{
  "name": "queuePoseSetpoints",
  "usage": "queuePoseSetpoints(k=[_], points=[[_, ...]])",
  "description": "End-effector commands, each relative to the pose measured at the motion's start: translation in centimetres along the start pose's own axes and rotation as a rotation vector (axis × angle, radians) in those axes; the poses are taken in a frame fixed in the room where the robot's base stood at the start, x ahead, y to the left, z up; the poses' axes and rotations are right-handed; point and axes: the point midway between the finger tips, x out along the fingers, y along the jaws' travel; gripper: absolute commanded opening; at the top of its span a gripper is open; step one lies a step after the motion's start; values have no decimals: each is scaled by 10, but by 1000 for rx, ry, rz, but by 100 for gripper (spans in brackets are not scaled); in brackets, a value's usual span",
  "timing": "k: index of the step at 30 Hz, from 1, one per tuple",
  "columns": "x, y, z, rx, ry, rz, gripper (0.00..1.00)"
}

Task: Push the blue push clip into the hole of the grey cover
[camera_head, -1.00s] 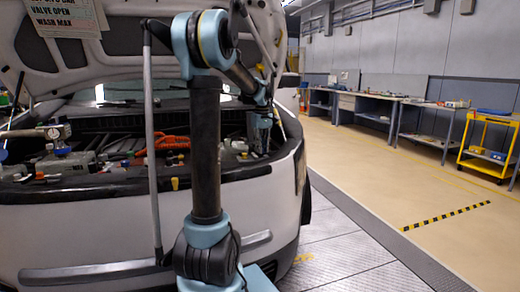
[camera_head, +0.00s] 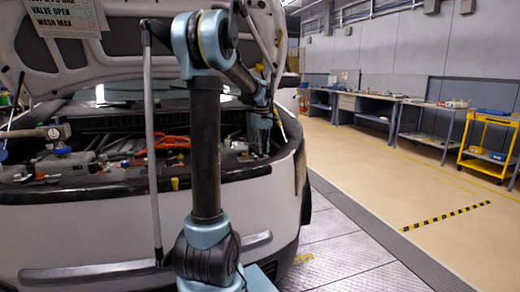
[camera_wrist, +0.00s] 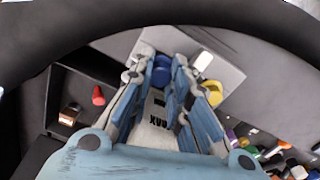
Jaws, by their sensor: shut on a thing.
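My gripper (camera_wrist: 162,82) shows in the wrist view with its two blue-and-grey fingers closed around the blue push clip (camera_wrist: 162,68), which sits between the fingertips. The grey cover (camera_wrist: 205,48) lies beneath and beyond the fingertips. The fingers hide the lower end of the clip and the hole, so I cannot tell whether the clip is in the hole. In the head view my arm reaches into the right side of the engine bay, and my gripper (camera_head: 259,145) is small there; the clip cannot be made out.
In the wrist view a yellow cap (camera_wrist: 211,93) lies right of the fingers and a red cap (camera_wrist: 98,95) left of them. A dark bay rim curves across the top. In the head view a prop rod (camera_head: 153,150) stands before the bay under the raised hood.

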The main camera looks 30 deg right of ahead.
Motion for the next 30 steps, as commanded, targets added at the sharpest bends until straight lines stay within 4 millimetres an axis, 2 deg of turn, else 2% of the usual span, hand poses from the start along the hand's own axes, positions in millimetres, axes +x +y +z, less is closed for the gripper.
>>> queuePoseSetpoints(k=[24, 25, 27, 30], points=[[15, 0, 0, 0, 0, 0, 9], [14, 0, 0, 0, 0, 0, 24], [14, 0, 0, 0, 0, 0, 39], [14, 0, 0, 0, 0, 0, 40]])
